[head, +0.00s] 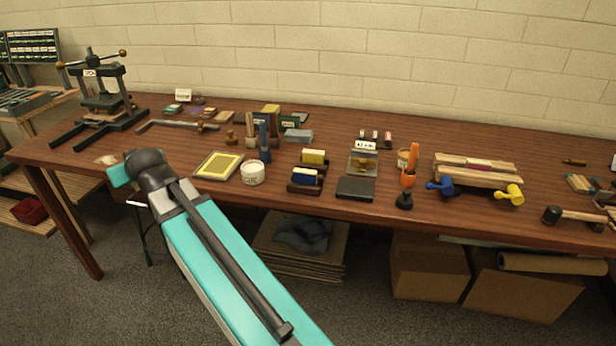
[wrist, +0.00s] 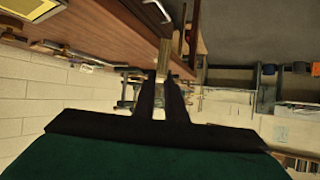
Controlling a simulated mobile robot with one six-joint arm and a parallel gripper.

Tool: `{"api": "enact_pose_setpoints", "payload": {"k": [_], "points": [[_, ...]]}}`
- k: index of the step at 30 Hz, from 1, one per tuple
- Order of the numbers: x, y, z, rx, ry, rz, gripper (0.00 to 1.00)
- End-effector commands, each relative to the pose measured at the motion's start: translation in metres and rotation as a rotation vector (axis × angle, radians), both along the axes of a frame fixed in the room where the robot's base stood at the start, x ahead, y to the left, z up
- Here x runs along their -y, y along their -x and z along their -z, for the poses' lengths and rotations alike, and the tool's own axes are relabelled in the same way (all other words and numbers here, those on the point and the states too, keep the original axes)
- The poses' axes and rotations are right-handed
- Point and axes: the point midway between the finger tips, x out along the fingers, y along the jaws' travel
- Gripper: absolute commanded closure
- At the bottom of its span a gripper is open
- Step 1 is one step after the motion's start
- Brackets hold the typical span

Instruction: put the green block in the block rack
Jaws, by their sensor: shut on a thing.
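My gripper (wrist: 168,78) shows in the wrist view, its two dark fingers close together and shut on a narrow olive-tan piece (wrist: 164,56) at their tips. I cannot tell for sure whether this piece is the green block. In the head view my arm reaches to the table's left front edge, and its wrist hides the fingers. I cannot clearly make out which thing is the block rack.
A dark press (head: 100,100) stands at the table's left end. A framed yellow pad (head: 219,165) and a white tub (head: 252,173) lie right of my wrist. Several stamps, tools and rollers fill the middle and right. Some bare tabletop (head: 165,143) shows behind my wrist.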

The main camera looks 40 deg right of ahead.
Motion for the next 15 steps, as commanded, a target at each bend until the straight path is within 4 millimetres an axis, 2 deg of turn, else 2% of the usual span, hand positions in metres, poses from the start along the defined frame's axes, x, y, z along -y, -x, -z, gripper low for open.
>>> {"api": "enact_pose_setpoints", "payload": {"k": [15], "points": [[0.077,0.015,0.03,-0.001,-0.002,-0.131,1.0]]}}
